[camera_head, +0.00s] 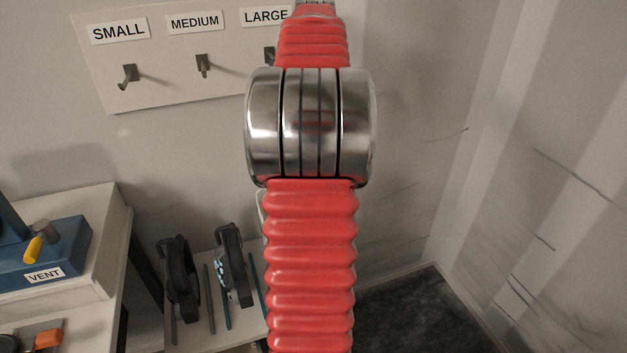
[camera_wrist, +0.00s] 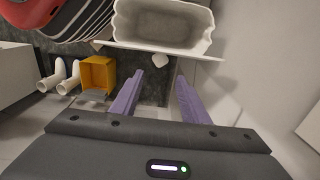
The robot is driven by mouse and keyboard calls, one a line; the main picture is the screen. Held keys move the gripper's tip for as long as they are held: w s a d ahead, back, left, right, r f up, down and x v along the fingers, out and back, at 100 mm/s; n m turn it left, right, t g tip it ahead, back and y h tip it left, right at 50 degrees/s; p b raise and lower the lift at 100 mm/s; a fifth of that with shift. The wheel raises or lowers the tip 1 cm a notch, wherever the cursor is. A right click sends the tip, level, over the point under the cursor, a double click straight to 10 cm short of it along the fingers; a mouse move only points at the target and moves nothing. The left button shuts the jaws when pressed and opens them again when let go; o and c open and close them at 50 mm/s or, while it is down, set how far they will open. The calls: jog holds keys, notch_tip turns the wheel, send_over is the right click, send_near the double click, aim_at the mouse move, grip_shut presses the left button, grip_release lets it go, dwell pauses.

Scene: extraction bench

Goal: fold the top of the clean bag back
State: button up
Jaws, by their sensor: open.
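In the wrist view, a pale open-topped container or bag (camera_wrist: 118,27) with an uneven, wavy rim is at the top centre. I cannot tell for sure whether it is the clean bag. Its mouth faces up and the inside looks grey and empty. My gripper (camera_wrist: 160,80) shows two purple fingers, spread apart with nothing between them. The fingertips appear below the pale rim in the picture, apart from it. In the head view my red arm fills the middle, and neither the gripper nor the bag shows.
An orange box (camera_wrist: 98,72) and white tube-like pieces (camera_wrist: 56,76) lie left of my fingers. In the head view are a hook board (camera_head: 160,85) labelled SMALL, MEDIUM, LARGE, a blue VENT unit (camera_head: 70,250) and black tools (camera_head: 181,275). A wall corner closes the right.

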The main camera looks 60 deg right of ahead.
jog(key=shift+f, duration=0.15)
notch_tip(320, 180, down, 14)
jog(key=shift+r, duration=0.25)
dwell(0.3)
jog(key=shift+c, duration=0.2)
grip_shut()
dwell(0.4)
